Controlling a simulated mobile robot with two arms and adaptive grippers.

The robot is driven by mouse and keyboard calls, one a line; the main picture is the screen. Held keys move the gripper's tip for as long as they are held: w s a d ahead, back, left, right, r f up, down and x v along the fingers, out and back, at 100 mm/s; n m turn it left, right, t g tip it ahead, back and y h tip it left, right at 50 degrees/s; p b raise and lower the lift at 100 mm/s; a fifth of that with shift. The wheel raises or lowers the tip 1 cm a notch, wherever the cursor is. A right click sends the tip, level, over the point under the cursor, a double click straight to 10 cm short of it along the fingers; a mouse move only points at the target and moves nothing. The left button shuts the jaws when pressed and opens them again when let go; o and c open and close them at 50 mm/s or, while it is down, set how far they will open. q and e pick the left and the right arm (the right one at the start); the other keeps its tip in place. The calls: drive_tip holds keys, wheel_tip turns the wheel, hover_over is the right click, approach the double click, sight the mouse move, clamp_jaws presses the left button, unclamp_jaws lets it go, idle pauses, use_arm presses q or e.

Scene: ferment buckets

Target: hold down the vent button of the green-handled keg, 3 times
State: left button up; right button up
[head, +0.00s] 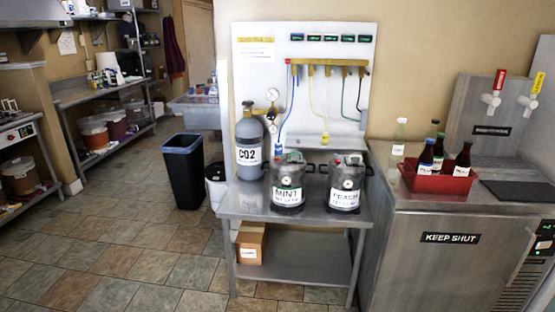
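Two steel kegs with dark tops stand side by side on a steel table in the head view. The left keg (287,172) is labelled MINT and shows some green around its label. The right keg (346,174) has a label that seems to read PEACH. Both have small red spots near the top and a round emblem on the front. The handle colours and the vent buttons are too small to tell. Neither of my grippers is in view.
A grey CO2 cylinder (249,130) stands left of the kegs, before a white panel (262,75) with gauges and hoses. A steel cooler (430,270) with a red bottle crate (470,183) is at right. A dark bin (183,178) stands left. The tiled floor in front is clear.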

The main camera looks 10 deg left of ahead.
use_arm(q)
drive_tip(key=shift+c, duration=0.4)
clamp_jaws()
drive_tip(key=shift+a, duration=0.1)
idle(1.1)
